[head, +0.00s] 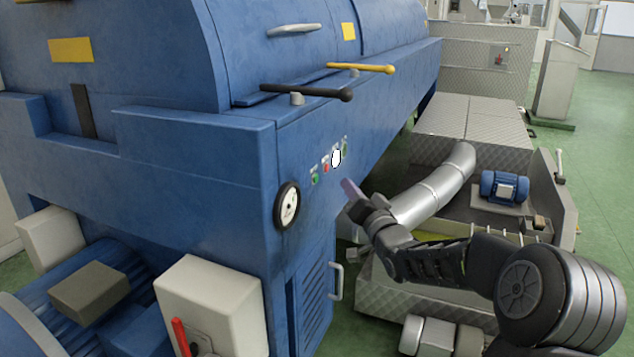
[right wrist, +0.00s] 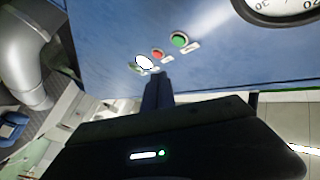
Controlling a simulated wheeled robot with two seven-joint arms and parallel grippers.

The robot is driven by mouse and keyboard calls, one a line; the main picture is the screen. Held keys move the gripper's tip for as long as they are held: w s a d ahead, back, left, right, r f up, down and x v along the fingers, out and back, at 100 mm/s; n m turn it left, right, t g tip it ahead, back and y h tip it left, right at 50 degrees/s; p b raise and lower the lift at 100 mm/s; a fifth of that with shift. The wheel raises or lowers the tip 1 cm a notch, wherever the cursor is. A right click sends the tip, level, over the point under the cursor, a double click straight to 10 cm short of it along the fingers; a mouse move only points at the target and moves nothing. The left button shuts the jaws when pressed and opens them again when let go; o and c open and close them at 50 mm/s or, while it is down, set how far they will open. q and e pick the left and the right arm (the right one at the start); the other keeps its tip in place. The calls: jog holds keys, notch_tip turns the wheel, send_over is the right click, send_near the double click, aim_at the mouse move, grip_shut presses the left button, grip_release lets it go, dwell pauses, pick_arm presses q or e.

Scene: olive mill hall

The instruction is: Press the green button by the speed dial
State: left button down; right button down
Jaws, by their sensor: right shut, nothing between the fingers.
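A row of small controls sits on the blue machine's side panel. It has a green button (head: 315,179), a red button (head: 326,167), a white oval dial or knob (head: 336,158) and another small green spot (head: 345,148) beyond it. In the right wrist view the nearer green button (right wrist: 179,40), the red button (right wrist: 157,54) and the white dial (right wrist: 145,63) show above the fingertips. My right gripper (head: 350,188) is shut and empty, below and to the right of the row in the head view, seemingly apart from the panel. My left gripper is not in view.
A round white gauge (head: 287,205) is on the panel's near end. Black (head: 315,92) and yellow (head: 360,68) handles stick out above the controls. A silver duct (head: 435,190) and a blue motor (head: 504,187) stand right of the panel. A pale handle (head: 337,281) juts out below.

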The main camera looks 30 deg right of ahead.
aim_at(316, 178)
jog(key=shift+w+a+b, duration=0.4)
jog(key=shift+w+a, duration=0.25)
jog(key=shift+w, duration=0.3)
jog(key=shift+w+a+b, duration=0.35)
jog(key=shift+w+a, duration=0.3)
jog(key=shift+w, duration=0.25)
dwell(0.7)
jog(key=shift+w+a+b, duration=0.25)
jog(key=shift+w+b, duration=0.1)
jog(key=shift+w+a, duration=0.2)
jog(key=shift+w, duration=0.1)
dwell(0.6)
dwell(0.4)
jog(key=shift+s+d+b, duration=0.45)
jog(key=shift+s, duration=0.2)
